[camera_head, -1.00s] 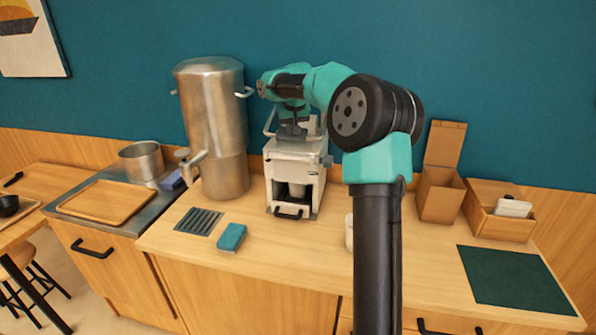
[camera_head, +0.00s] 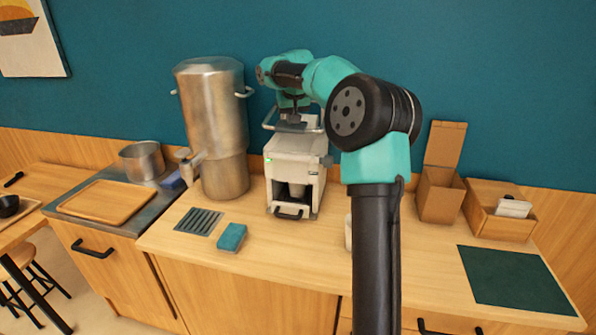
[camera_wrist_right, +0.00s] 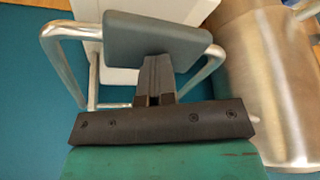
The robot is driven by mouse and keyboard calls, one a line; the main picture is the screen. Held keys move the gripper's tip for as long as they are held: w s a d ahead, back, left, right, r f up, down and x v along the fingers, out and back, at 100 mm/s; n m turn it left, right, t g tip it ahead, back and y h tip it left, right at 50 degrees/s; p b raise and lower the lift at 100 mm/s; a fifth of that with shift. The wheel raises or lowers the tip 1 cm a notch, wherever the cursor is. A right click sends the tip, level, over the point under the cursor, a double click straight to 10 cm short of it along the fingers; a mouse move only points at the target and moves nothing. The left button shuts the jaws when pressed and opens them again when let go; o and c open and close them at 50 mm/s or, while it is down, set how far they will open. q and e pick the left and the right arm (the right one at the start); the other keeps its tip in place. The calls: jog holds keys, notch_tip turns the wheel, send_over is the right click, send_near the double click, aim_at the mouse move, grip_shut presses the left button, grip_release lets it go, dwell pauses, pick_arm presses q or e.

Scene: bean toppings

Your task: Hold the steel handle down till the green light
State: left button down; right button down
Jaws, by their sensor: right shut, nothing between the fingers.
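The white machine (camera_head: 295,160) stands on the counter, and a small green light (camera_head: 268,160) glows on its front upper left. In the right wrist view the handle (camera_wrist_right: 68,65) shows on both sides of a dark grey pad (camera_wrist_right: 155,38). My right gripper (camera_head: 291,121) is shut and empty above the machine, at the handle. In the wrist view its fingers (camera_wrist_right: 156,75) end at the pad's edge; I cannot tell whether they touch it. My left gripper is not in view.
A tall steel urn (camera_head: 215,125) with a tap stands close left of the machine. A blue sponge (camera_head: 232,236) and a drain grate (camera_head: 199,221) lie in front. An open cardboard box (camera_head: 439,195) and a wooden box (camera_head: 484,222) stand right of my arm.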

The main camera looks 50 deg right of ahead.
notch_tip(320, 180, up, 9)
jog(key=shift+f, duration=0.15)
dwell(0.4)
